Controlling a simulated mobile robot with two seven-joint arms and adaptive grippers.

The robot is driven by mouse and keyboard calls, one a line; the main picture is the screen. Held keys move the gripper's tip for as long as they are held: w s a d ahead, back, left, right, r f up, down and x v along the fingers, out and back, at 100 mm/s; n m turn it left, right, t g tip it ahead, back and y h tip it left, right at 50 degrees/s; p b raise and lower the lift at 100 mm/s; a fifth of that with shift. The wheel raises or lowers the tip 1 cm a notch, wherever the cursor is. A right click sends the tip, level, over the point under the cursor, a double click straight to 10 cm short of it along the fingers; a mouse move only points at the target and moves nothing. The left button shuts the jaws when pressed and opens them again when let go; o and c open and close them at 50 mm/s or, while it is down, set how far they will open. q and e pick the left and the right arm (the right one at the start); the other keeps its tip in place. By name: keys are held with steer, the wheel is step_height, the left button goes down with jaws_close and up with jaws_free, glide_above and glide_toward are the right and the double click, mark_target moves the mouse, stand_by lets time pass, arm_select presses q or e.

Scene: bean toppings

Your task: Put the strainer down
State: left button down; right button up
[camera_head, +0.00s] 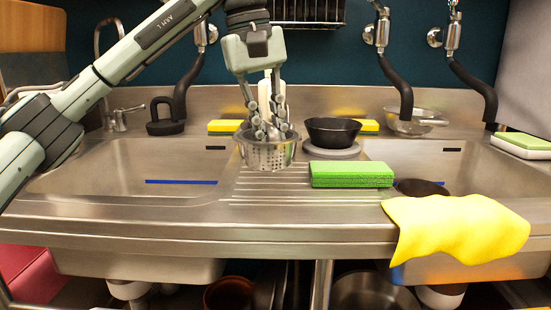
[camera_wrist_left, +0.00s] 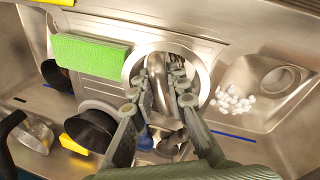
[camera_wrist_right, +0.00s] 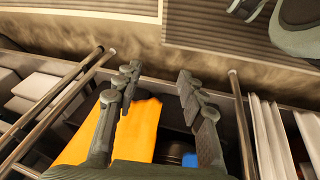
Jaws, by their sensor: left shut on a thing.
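My left gripper (camera_head: 270,128) is shut on the upright handle of a round metal strainer (camera_head: 268,156) with a perforated wall. The strainer is at the drainboard between the two sinks, left of the green sponge (camera_head: 351,174). I cannot tell whether its base touches the drainboard. In the left wrist view, the strainer's rim (camera_wrist_left: 207,84) surrounds the fingertips of the left gripper (camera_wrist_left: 162,78). The strainer's base is hidden there. My right gripper (camera_wrist_right: 158,78) is open and empty in the right wrist view, away from the sink top.
A black bowl (camera_head: 332,131) on a round grey base stands right of the strainer. A yellow cloth (camera_head: 455,232) hangs over the front edge. White pieces (camera_wrist_left: 235,100) lie in the left sink. Ribbed drainboard in front of the strainer is clear.

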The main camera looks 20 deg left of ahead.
mark_target(274, 154)
arm_select(q)
steer(key=shift+w+d+f, duration=0.3)
steer(key=shift+w+f, duration=0.05)
steer(key=shift+f, duration=1.85)
arm_select(e)
steer(key=shift+r, duration=0.55)
arm_select(q)
steer(key=shift+f, duration=0.1)
steer(key=shift+f, duration=0.15)
steer(key=c, duration=1.5)
jaws_free()
arm_select(e)
steer(key=shift+s+r, duration=0.1)
steer(key=shift+s, duration=0.05)
